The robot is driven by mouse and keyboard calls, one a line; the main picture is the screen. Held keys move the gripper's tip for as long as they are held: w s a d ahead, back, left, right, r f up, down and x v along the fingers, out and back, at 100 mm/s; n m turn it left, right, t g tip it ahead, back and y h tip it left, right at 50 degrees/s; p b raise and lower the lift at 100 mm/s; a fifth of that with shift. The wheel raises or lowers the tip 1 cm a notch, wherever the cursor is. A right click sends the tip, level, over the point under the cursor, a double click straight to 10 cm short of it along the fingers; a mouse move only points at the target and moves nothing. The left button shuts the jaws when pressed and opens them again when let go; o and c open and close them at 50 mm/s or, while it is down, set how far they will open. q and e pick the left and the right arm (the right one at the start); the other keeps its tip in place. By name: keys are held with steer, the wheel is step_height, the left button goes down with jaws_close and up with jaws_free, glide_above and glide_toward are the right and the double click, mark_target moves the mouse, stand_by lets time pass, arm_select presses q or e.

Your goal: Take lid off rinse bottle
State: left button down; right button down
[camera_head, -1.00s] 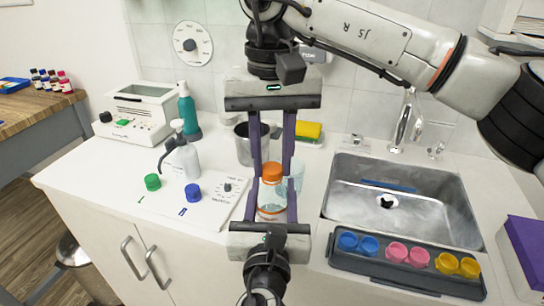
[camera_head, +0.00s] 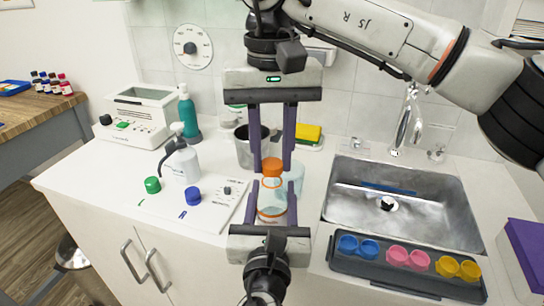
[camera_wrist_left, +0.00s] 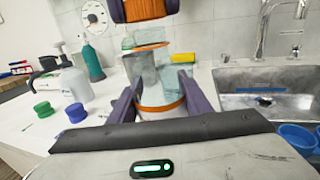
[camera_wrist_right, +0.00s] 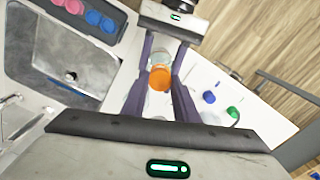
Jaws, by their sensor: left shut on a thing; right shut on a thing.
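The clear rinse bottle (camera_head: 272,202) stands upright at the counter's front, with orange rings at its neck and lower body. My left gripper (camera_head: 272,190) is shut on its body from the front. The orange lid (camera_head: 272,165) is held just above the bottle by my right gripper (camera_head: 271,168), which reaches down from above. In the left wrist view the lid (camera_wrist_left: 144,10) is clear of the bottle's open mouth, with a gap between them. In the right wrist view the lid (camera_wrist_right: 160,78) is between my right fingers and hides most of the bottle.
A clear beaker (camera_head: 297,178) stands close behind the bottle, and a metal cup (camera_head: 243,150) is farther back. A green cap (camera_head: 152,184), a blue cap (camera_head: 193,193) and a white pump bottle (camera_head: 186,166) are left. The sink (camera_head: 420,205) and a dark cup tray (camera_head: 400,276) are right.

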mark_target(271, 163)
steer(key=shift+r, duration=0.35)
steer(key=shift+r, duration=2)
arm_select(q)
steer(key=c, duration=0.9)
jaws_free()
